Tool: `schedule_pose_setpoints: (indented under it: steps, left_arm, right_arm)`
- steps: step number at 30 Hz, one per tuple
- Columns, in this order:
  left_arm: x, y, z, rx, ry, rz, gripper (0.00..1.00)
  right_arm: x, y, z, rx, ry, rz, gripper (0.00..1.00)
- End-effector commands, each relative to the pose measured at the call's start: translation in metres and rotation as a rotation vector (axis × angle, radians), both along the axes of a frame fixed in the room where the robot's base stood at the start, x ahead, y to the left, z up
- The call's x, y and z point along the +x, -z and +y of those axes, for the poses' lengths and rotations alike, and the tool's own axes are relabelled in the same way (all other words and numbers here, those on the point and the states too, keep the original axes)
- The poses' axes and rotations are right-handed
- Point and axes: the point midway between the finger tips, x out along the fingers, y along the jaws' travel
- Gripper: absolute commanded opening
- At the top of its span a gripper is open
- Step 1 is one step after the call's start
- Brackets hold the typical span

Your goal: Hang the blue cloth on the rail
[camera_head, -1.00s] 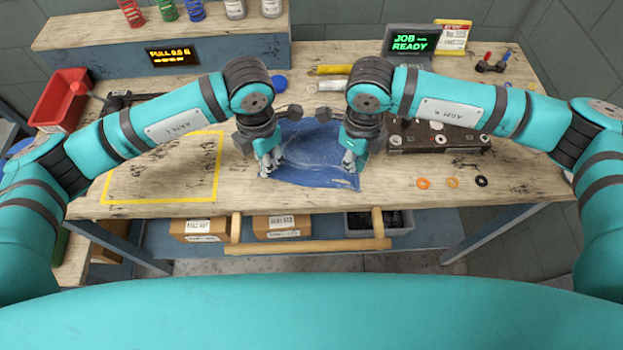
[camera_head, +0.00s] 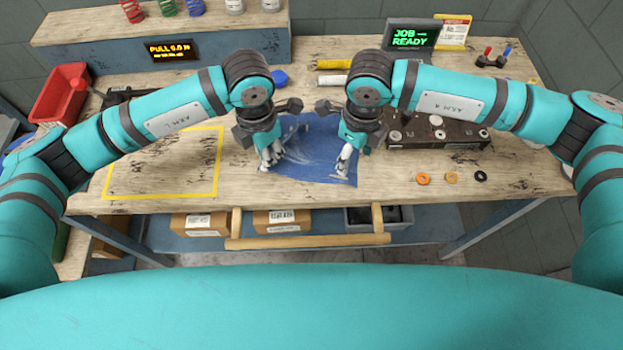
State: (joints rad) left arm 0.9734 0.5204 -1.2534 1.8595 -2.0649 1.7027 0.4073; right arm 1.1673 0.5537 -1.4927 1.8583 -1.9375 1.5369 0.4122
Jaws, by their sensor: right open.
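The blue cloth (camera_head: 308,155) lies on the wooden bench top near its front edge, fairly flat with some wrinkles. My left gripper (camera_head: 266,166) is at the cloth's left edge, fingers pointing down; whether it is open or shut is too small to tell. My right gripper (camera_head: 342,170) is open over the cloth's right part, fingers pointing down near its front right corner. The wooden rail (camera_head: 305,241) runs along the front of the bench, below the top, on two short wooden brackets.
A yellow taped rectangle (camera_head: 218,165) is on the bench at left. A dark block with washers (camera_head: 437,136) stands right of the cloth. Loose rings (camera_head: 423,179) lie at the front right. Cardboard boxes (camera_head: 281,219) and a grey bin (camera_head: 360,219) sit behind the rail on the lower shelf.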

Motion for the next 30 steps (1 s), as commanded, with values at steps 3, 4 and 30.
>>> schedule_pose_setpoints:
  steps: [3, 4, 30]
  left_arm:
    - [0.0, 0.0, 0.0, 0.0, 0.0, 0.0, 0.0]
    - [0.0, 0.0, 0.0, 0.0, 0.0, 0.0, 0.0]
    - [0.0, 0.0, 0.0, 0.0, 0.0, 0.0, 0.0]
  right_arm:
    - [-0.001, -0.015, 0.004, 0.005, -0.01, -0.002, 0.43]
    - [-0.002, -0.023, 0.006, 0.005, -0.016, -0.003, 0.43]
    - [-0.011, 0.015, 0.01, 0.0, -0.049, 0.003, 0.43]
